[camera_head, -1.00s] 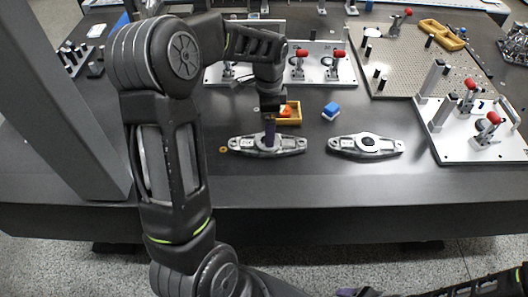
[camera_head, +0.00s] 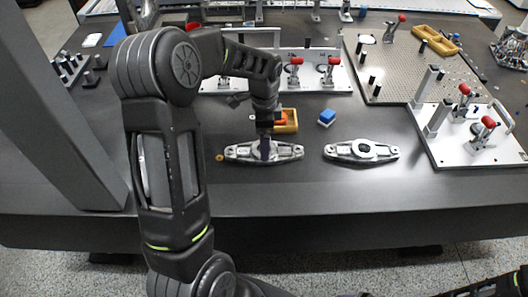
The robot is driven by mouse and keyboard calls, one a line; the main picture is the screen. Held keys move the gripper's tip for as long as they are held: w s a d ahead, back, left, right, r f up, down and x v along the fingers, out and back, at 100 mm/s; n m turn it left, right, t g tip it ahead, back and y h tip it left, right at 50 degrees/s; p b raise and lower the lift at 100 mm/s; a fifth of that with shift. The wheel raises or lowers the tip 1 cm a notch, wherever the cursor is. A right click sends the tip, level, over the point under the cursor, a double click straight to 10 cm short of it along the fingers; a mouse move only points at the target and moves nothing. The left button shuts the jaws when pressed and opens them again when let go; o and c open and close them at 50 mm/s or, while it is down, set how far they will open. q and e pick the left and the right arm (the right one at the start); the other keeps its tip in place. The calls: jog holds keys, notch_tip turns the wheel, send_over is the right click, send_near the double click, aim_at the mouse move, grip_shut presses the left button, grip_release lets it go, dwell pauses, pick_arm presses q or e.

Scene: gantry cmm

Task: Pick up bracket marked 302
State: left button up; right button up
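Two grey metal brackets lie flat near the front of the dark table. The left bracket (camera_head: 283,153) sits under my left gripper, and the right bracket (camera_head: 362,151) lies apart to its right. Any number marked on them is too small to read. My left gripper (camera_head: 265,151) points down at the middle of the left bracket, its dark fingers over the bracket's centre. I cannot tell whether the fingers are open or shut on it. My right gripper is not in view; only part of my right arm shows at the bottom right.
A yellow tray (camera_head: 288,127) with an orange item stands just behind the left bracket, with a blue block (camera_head: 327,117) to its right. White fixture plates with red-handled clamps (camera_head: 467,150) stand at the back and right. A perforated plate (camera_head: 400,68) lies behind. A grey column rises at left.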

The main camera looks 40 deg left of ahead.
aim_at(248, 153)
pick_arm(q)
notch_tip(248, 153, down, 5)
jog(key=shift+w+a+f, duration=0.1)
jog(key=shift+c, duration=0.3)
dwell(0.4)
grip_shut()
dwell(0.9)
